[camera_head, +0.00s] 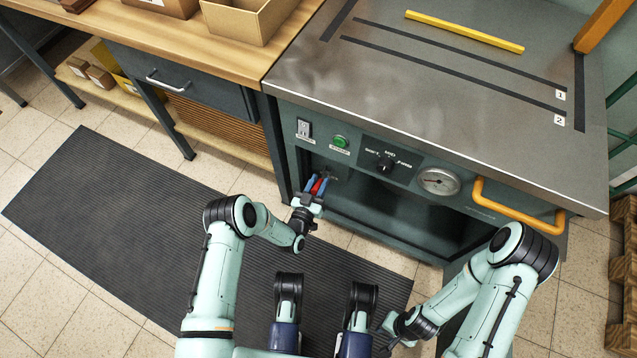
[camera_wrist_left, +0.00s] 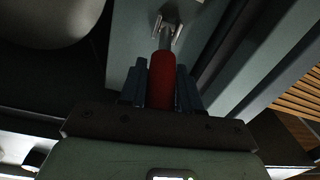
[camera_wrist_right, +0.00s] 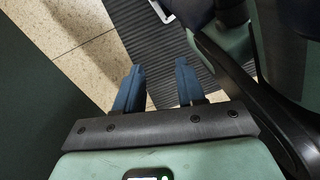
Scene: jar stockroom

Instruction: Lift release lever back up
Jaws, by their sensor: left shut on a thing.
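The release lever has a red handle (camera_wrist_left: 162,80) on a metal stem, fixed to the front panel of the grey-green machine. In the head view the red handle (camera_head: 317,186) shows between the blue fingers of my left gripper (camera_head: 319,184). In the left wrist view my left gripper (camera_wrist_left: 160,85) is shut on the red handle, one finger on each side. The lever's stem runs into a metal bracket (camera_wrist_left: 167,32). My right gripper (camera_wrist_right: 157,88) is open and empty in the right wrist view, with floor and mat beyond its fingers.
The machine's steel top (camera_head: 400,75) carries a yellow bar (camera_head: 465,31). Its panel has a green button (camera_head: 340,141), a knob (camera_head: 385,163) and a gauge (camera_head: 438,181). A yellow handle (camera_head: 515,212) sticks out at right. A dark mat (camera_head: 130,200) covers the floor at left.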

